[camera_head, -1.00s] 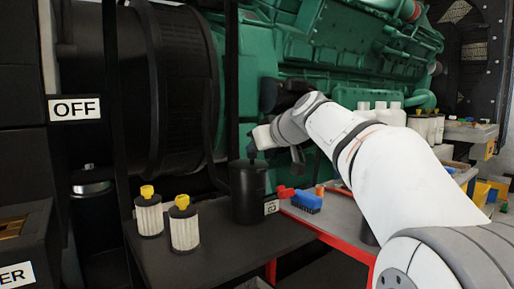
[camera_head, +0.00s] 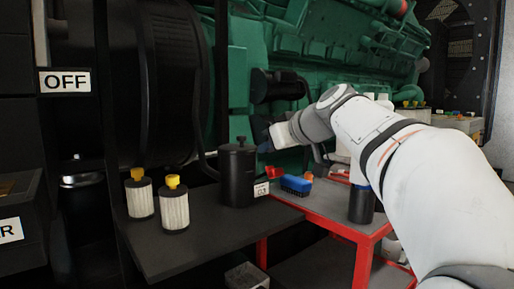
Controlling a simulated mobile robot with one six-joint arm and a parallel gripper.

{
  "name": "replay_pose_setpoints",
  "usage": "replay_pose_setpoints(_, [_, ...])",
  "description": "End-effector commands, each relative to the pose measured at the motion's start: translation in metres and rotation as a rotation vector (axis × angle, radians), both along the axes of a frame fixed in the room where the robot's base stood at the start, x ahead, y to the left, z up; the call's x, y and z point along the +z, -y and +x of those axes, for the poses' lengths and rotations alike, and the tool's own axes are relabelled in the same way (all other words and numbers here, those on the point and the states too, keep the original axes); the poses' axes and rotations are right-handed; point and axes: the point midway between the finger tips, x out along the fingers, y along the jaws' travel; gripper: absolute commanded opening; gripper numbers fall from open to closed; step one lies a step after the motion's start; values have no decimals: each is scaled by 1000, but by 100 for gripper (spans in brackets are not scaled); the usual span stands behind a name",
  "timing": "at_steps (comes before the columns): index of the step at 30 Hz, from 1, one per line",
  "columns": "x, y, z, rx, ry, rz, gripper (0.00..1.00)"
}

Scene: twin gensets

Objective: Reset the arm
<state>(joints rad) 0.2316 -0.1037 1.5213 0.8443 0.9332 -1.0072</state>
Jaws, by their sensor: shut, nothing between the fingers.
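My white and grey arm reaches in from the lower right of the head view, bent at the elbow. Its end points left, with my small dark gripper (camera_head: 262,132) at the tip in front of the green engine (camera_head: 345,50). The gripper is shut with nothing held. It is above and to the right of the lidded black canister (camera_head: 238,172), and looks apart from it. The fingertips are small and dark against the background.
Two white filters with yellow tops (camera_head: 174,203) stand on the dark shelf (camera_head: 205,240) beside the canister. A blue brush (camera_head: 296,185) and a black cylinder (camera_head: 361,205) are on the red-edged table (camera_head: 325,203). A black upright post stands near the canister.

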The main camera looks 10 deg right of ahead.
Motion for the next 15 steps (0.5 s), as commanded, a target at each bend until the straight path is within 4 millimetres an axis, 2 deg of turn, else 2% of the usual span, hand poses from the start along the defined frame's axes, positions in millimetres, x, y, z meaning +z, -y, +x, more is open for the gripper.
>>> replay_pose_setpoints(8, [13, -3, -17, -18, -71, 7, 0])
replay_pose_setpoints(15, [21, -11, -51, -91, -273, 9, 0])
